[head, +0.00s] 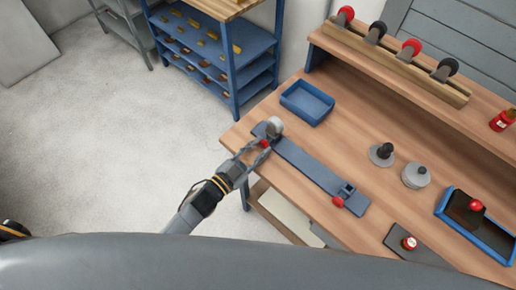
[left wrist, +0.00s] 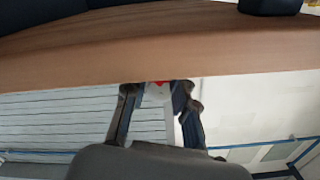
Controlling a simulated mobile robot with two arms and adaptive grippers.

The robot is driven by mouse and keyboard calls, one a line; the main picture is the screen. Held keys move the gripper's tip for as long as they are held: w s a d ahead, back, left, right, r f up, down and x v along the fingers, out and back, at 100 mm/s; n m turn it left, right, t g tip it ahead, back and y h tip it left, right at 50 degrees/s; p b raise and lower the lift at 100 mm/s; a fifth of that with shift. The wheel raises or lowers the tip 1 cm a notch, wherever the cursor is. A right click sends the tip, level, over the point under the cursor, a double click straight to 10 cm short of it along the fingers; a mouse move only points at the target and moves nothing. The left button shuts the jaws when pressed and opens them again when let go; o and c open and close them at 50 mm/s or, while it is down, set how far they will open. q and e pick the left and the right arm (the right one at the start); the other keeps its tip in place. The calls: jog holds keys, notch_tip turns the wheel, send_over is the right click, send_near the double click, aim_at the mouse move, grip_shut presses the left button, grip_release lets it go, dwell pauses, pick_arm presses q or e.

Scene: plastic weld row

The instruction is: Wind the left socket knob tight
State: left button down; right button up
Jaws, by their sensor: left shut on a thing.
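A long blue-grey bar (head: 308,168) lies on the wooden bench, with a socket at each end. At its left end stands a pale grey round part (head: 275,125), with a small red knob (head: 264,142) on the side toward me. My left gripper (head: 262,147) reaches in from the left, shut on this left knob, its fingers at the knob's two sides. In the left wrist view a sliver of red (left wrist: 160,83) shows between the fingers; the rest is hidden. The right socket (head: 347,188) has its own red knob (head: 338,202). My right gripper is not in view.
An empty blue tray (head: 307,103) sits just behind the bar. Round grey parts (head: 416,176), a blue tray with a red knob (head: 476,206) and a dark plate (head: 418,250) lie to the right. A raised shelf (head: 400,65) runs along the back.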

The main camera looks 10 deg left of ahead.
pick_arm(q)
jog(key=shift+m, duration=0.7)
jog(key=c, duration=1.1)
grip_release()
